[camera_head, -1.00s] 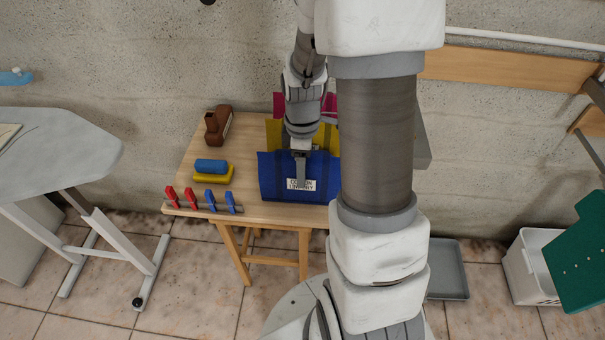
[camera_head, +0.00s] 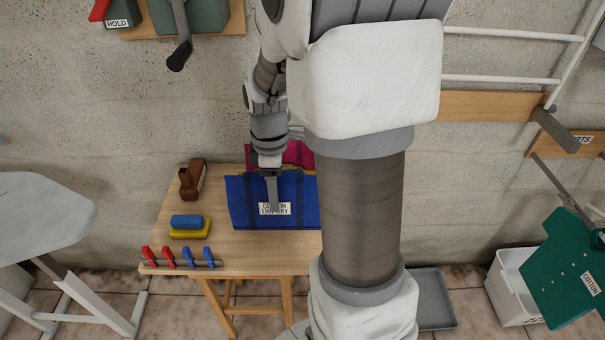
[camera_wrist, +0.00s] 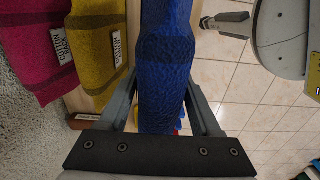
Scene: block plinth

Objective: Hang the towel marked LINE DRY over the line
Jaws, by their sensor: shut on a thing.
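The blue towel (camera_head: 240,197) hangs from my gripper (camera_head: 272,190), upright above the wooden table. Its white label reads COTTON above a second line partly covered by a finger; the second line seems to be LINE DRY. In the wrist view the blue towel (camera_wrist: 165,60) is a thick fold between the two fingers (camera_wrist: 163,105). My gripper is shut on it. I cannot pick out the line in these views.
A white basket (camera_head: 505,290) and green item (camera_head: 565,265) are right; white bars (camera_head: 515,80) are upper right.

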